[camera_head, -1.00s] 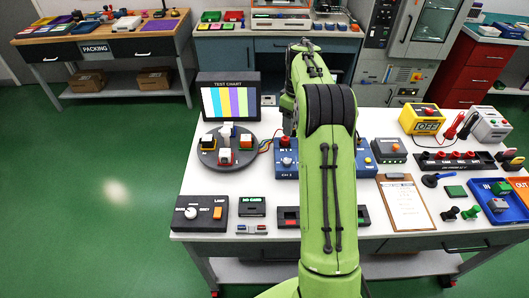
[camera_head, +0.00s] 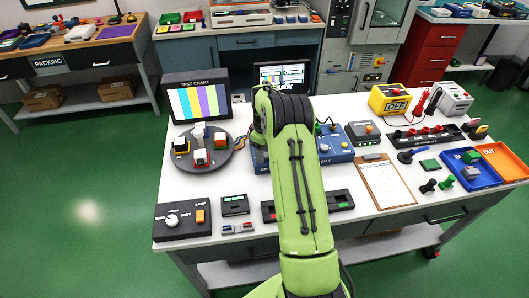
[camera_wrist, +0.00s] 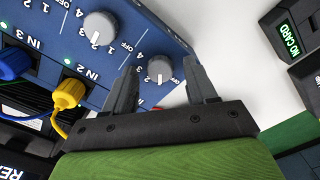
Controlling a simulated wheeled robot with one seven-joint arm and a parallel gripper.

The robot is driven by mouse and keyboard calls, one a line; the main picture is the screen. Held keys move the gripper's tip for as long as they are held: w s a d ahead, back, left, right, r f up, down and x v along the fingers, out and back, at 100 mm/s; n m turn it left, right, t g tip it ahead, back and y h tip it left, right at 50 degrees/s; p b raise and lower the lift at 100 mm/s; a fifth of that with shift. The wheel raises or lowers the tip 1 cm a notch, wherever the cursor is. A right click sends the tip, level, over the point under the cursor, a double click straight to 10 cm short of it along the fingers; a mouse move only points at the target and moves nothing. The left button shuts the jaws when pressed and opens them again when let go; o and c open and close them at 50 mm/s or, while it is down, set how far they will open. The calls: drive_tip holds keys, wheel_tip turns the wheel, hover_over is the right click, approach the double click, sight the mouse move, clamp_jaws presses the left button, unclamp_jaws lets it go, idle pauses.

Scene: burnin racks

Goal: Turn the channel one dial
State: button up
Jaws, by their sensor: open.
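In the wrist view, a blue control box (camera_wrist: 190,47) carries grey round dials with white pointers and printed numbers. One dial (camera_wrist: 160,70), in line with the hidden socket beside IN 2, appears to be the channel one dial. It shows between the fingertips of my gripper (camera_wrist: 161,60), which is open with one finger on each side; whether they touch it I cannot tell. A second dial (camera_wrist: 98,28) lies to the upper left. In the head view, my arm covers much of the blue box (camera_head: 335,146) and hides my gripper.
A yellow plug (camera_wrist: 67,94) in IN 2 and a blue plug (camera_wrist: 14,63) in IN 3 are close to my gripper. In the head view, a round turntable (camera_head: 188,167) stands left of my arm, a clipboard (camera_head: 386,196) right, and a lit screen (camera_head: 283,76) behind.

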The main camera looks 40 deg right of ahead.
drive_tip(key=shift+f, duration=0.15)
drive_tip(key=c, duration=1.1)
drive_tip(key=shift+o, duration=0.2)
drive_tip(key=m, duration=1.1)
drive_tip(key=shift+m, duration=2.3)
